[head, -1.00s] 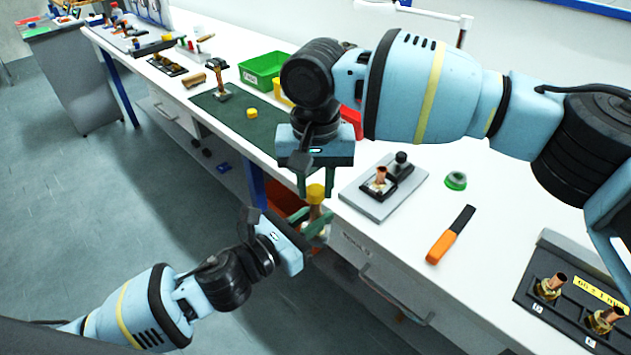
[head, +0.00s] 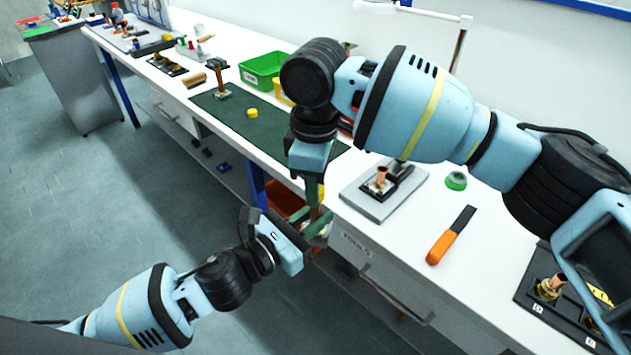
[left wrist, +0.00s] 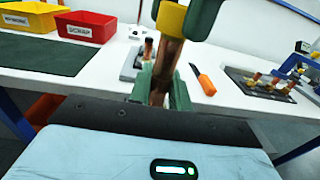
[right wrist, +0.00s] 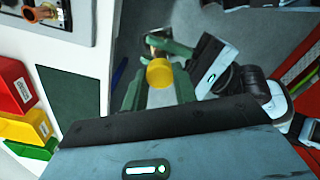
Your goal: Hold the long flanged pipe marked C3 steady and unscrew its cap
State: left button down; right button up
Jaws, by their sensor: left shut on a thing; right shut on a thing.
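The copper pipe (left wrist: 165,72) is upright over the bench's front edge, with a yellow cap (left wrist: 171,18) on its top end. My left gripper (head: 316,226) is shut on the pipe below the cap; its green fingers flank the pipe in the left wrist view (left wrist: 160,90). My right gripper (head: 314,190) comes from above and is shut on the cap, which shows between its fingers in the right wrist view (right wrist: 160,73). In the head view the right gripper hides the cap and most of the pipe. I cannot read a C3 mark.
A grey plate (head: 356,202) with a copper stub, a green ring (head: 456,181) and an orange-handled tool (head: 443,245) lie on the bench. Green (head: 262,71), yellow (right wrist: 25,128) and red (left wrist: 86,25) bins stand behind a dark mat (head: 235,117).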

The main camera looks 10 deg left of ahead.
jog(key=shift+n, duration=0.7)
jog(key=shift+r, duration=0.15)
jog(key=shift+r, duration=0.75)
jog(key=shift+r, duration=0.25)
jog(key=shift+r, duration=2)
jog(key=shift+w+d, duration=0.1)
